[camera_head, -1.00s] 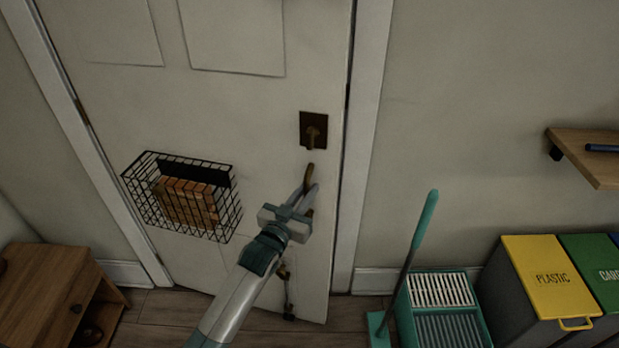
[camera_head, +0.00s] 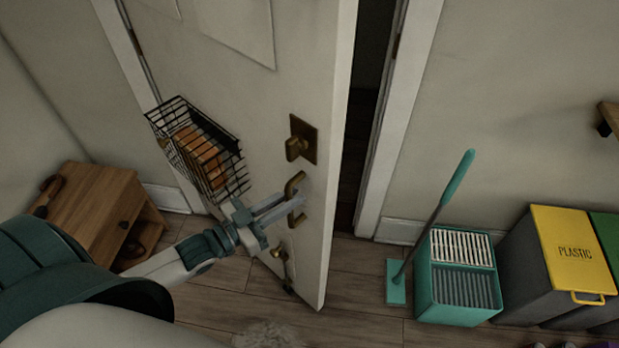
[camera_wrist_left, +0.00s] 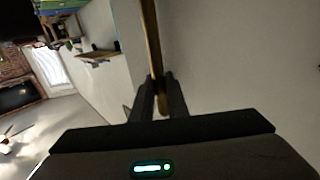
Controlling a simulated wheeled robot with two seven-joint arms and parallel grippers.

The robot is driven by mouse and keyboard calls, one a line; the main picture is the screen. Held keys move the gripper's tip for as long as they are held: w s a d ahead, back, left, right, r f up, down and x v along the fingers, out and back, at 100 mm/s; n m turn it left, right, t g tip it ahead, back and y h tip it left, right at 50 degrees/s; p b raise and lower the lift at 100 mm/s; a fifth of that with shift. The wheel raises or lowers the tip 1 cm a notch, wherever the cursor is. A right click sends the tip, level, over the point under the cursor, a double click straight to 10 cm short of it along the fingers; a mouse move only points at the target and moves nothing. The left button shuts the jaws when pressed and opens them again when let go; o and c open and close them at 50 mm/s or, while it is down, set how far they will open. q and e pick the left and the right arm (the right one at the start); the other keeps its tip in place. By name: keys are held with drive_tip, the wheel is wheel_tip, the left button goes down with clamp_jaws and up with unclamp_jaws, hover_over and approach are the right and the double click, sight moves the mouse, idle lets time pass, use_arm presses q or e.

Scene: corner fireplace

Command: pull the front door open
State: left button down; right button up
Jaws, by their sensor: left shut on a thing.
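The front door (camera_head: 275,95) is white and stands ajar, swung toward me, with a dark gap (camera_head: 360,130) between its right edge and the frame. A brass pull handle (camera_head: 296,186) sits on the door below a brass lock plate with a knob (camera_head: 302,140). My left gripper (camera_head: 290,204) is shut on the pull handle. The left wrist view shows its two dark fingers (camera_wrist_left: 160,98) closed around the brass bar (camera_wrist_left: 153,50). My right gripper is in neither view.
A wire basket (camera_head: 225,170) with an orange-brown item hangs on the door. A wooden cabinet (camera_head: 85,215) stands at left. A teal mop (camera_head: 440,210) and bucket (camera_head: 455,305), and the yellow-lidded plastic bin (camera_head: 570,245), stand at right. Wood floor before the door is mostly clear.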

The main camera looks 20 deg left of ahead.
use_arm(q)
drive_tip(key=s+a+m+g+h, duration=0.1)
drive_tip(key=s+a, duration=0.5)
drive_tip(key=s, duration=0.6)
drive_tip(key=shift+s+m+g+h+p, duration=0.4)
drive_tip(key=shift+m+h, duration=0.2)
drive_tip(key=shift+h, duration=0.4)
drive_tip(key=c, duration=1.7)
unclamp_jaws()
drive_tip(key=shift+c, duration=0.2)
drive_tip(key=shift+s+a, duration=0.1)
drive_tip(key=shift+a, duration=0.05)
